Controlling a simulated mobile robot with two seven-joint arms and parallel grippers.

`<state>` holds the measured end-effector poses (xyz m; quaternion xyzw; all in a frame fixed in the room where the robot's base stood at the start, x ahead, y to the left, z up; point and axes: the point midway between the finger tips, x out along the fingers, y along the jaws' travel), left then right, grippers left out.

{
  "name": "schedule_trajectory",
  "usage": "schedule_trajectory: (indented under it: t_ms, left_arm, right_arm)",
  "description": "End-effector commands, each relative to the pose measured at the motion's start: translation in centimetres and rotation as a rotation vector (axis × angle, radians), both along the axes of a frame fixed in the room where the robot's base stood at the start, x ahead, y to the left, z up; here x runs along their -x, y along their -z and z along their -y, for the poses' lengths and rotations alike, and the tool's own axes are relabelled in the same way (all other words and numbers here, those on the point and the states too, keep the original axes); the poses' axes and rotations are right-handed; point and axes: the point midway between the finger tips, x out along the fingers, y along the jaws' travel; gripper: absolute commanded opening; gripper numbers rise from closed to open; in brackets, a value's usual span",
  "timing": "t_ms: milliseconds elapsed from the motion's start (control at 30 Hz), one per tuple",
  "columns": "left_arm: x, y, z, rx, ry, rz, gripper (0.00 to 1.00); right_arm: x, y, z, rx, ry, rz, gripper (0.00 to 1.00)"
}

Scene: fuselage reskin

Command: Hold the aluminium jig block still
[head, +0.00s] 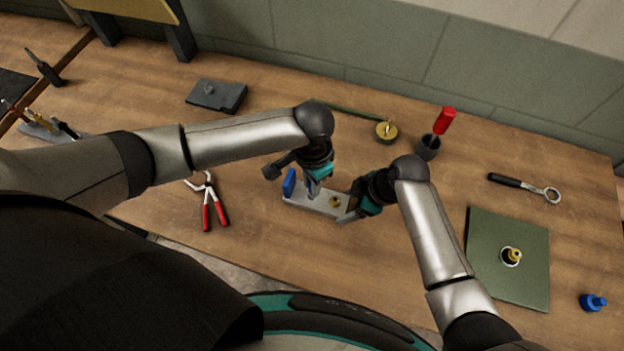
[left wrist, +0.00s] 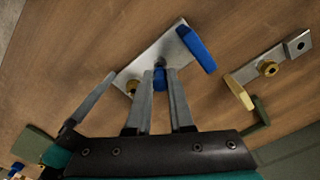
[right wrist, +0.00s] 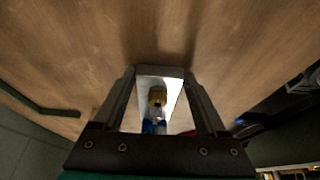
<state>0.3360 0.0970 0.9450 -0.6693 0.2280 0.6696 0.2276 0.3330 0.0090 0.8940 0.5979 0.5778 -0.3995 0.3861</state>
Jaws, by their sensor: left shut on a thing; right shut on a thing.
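The aluminium jig block (head: 304,198) is a pale bar lying on the wooden bench, with a blue upright piece (head: 289,183) at its left end and a brass bushing (head: 335,201) towards its right end. My right gripper (head: 348,211) is shut on the block's right end; the right wrist view shows the block (right wrist: 160,72) between its fingers. My left gripper (head: 313,190) points down over the block's middle. In the left wrist view its fingers are close around a small blue part (left wrist: 160,78) above the block (left wrist: 150,55). The fingers partly hide that part.
Red-handled pliers (head: 212,208) lie left of the block. Behind are a grey plate (head: 222,96), a brass disc (head: 386,132) and a dark cup (head: 428,149) with a red-handled tool. A green panel (head: 505,275) lies to the right. The bench just in front is bare.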

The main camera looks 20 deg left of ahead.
Motion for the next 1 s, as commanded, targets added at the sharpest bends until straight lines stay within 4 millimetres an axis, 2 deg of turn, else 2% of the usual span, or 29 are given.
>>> schedule_trajectory:
  t_ms: [567,600,867,1000]
  left_arm:
    - [0.1,1.2,0.0,-0.001,0.001,0.000,0.00]
    - [0.0,1.2,0.0,-0.001,0.001,0.000,0.23]
    - [0.0,1.2,0.0,-0.001,0.001,0.001,0.53]
    - [0.0,1.2,0.0,-0.001,0.001,0.001,0.55]
  right_arm:
    - [0.0,0.1,0.1,0.002,0.000,-0.001,0.00]
    - [0.0,0.1,0.1,0.002,0.000,-0.001,0.00]
    - [0.0,0.1,0.1,0.002,0.000,-0.001,0.00]
    - [0.0,0.1,0.1,0.002,-0.001,-0.001,0.00]
